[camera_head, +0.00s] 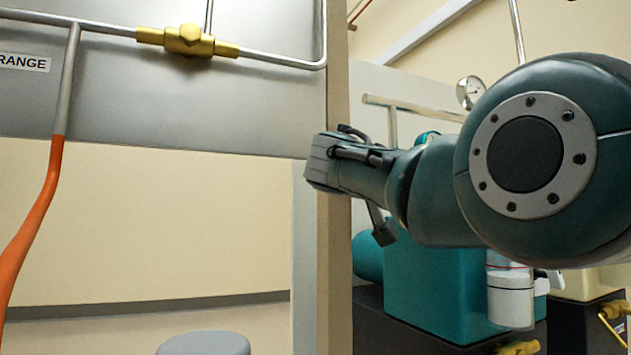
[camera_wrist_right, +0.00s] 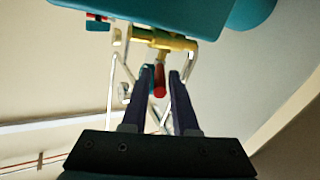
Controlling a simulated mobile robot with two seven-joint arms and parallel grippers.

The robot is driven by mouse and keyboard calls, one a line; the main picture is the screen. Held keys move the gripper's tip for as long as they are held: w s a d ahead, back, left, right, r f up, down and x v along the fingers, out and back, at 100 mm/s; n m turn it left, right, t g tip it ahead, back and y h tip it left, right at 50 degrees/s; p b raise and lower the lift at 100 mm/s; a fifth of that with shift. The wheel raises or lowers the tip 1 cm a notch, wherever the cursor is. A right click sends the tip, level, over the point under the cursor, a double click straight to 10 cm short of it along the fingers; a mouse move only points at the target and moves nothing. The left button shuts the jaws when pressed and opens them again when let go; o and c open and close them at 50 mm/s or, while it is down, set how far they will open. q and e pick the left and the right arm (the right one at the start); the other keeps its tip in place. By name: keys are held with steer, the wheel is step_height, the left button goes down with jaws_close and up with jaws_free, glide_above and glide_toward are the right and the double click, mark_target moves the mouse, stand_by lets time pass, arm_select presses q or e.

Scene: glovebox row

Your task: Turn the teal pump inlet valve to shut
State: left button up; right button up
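The teal pump (camera_head: 440,290) stands at the right in the head view, partly behind my right arm. Its teal body (camera_wrist_right: 175,10) also fills the top of the right wrist view. There a brass valve (camera_wrist_right: 165,41) with a red handle (camera_wrist_right: 160,80) shows beside the teal body. The handle points toward my right gripper (camera_wrist_right: 161,70). The two dark fingers stand apart, one on each side of the handle, with a narrow gap visible; I cannot tell whether either touches it. The valve is not clearly visible in the head view. My left gripper is not in view.
A grey panel (camera_head: 150,100) with a brass fitting (camera_head: 190,40) and an orange hose (camera_head: 35,220) is at the left. A beige post (camera_head: 335,270) stands close to my right wrist.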

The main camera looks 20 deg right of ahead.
steer(key=shift+o, duration=1.3)
steer(key=shift+r, duration=0.15)
steer(key=shift+a+r, duration=0.1)
steer(key=shift+a, duration=0.05)
steer(key=shift+s+a, duration=0.15)
steer(key=shift+a, duration=0.05)
steer(key=p+v, duration=0.1)
steer(key=v, duration=0.8)
steer(key=shift+p, duration=0.3)
steer(key=shift+s, duration=0.1)
steer(key=shift+c, duration=0.3)
